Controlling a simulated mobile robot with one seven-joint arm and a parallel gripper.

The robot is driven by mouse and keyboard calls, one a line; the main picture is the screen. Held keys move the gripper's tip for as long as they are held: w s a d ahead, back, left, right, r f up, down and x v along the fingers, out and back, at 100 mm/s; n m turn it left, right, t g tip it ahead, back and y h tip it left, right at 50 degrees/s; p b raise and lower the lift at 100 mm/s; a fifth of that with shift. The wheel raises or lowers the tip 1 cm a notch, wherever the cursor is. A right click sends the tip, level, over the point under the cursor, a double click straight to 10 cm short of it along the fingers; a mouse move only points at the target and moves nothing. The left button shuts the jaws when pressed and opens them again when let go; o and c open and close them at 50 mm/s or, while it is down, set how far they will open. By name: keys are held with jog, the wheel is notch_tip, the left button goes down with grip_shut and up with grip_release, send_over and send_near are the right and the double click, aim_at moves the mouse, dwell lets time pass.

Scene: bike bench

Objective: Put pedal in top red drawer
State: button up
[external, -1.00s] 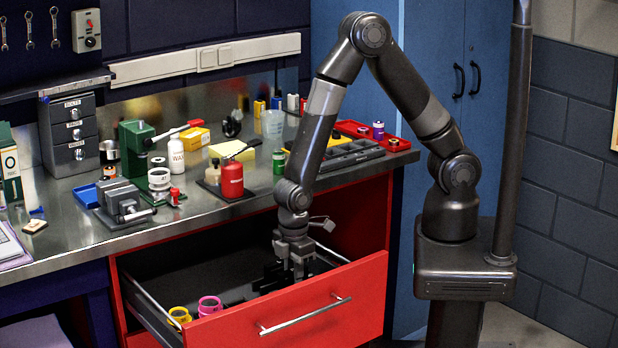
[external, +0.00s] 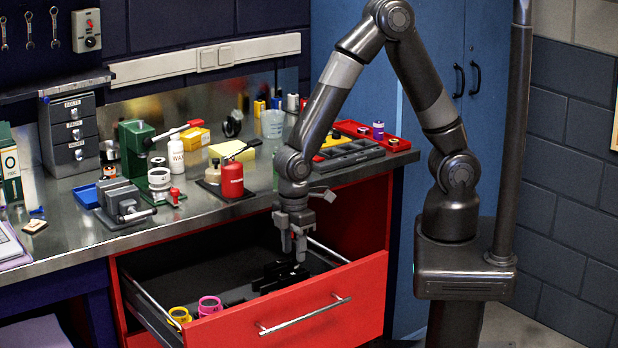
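The top red drawer (external: 345,303) is pulled open under the bench. A black object, likely the pedal (external: 280,275), lies on the drawer floor towards the right side; its dark shape is hard to make out against the dark lining. My gripper (external: 294,255) points down just above it, with its fingers apart. The gap between the fingers looks empty. The fingertips are close over the black object in this view, and I cannot tell whether they touch it.
A yellow ring (external: 180,315) and a pink ring (external: 209,305) lie at the drawer's front left. The metal bench top (external: 120,235) above holds a vise (external: 122,203), a red bottle (external: 232,179) and a black tray (external: 348,156). The drawer's left middle is clear.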

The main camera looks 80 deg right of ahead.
aim_at(294, 273)
jog(key=s+d+r+m+t, duration=0.2)
jog(key=d+r, duration=0.4)
jog(key=r, duration=0.4)
jog(key=s+d+r+m+t, duration=0.1)
jog(key=s+d+r+m, duration=0.15)
jog(key=d+r, duration=0.55)
jog(key=s+d+r+m+t, duration=0.2)
jog(key=s+d+r+m, duration=0.2)
jog(key=s+d+r, duration=0.2)
jog(key=s+r, duration=0.2)
jog(key=s, duration=0.1)
jog(key=shift+s+t, duration=0.25)
jog(key=shift+t, duration=0.05)
jog(key=shift+r+m, duration=0.1)
jog(key=shift+m, duration=0.15)
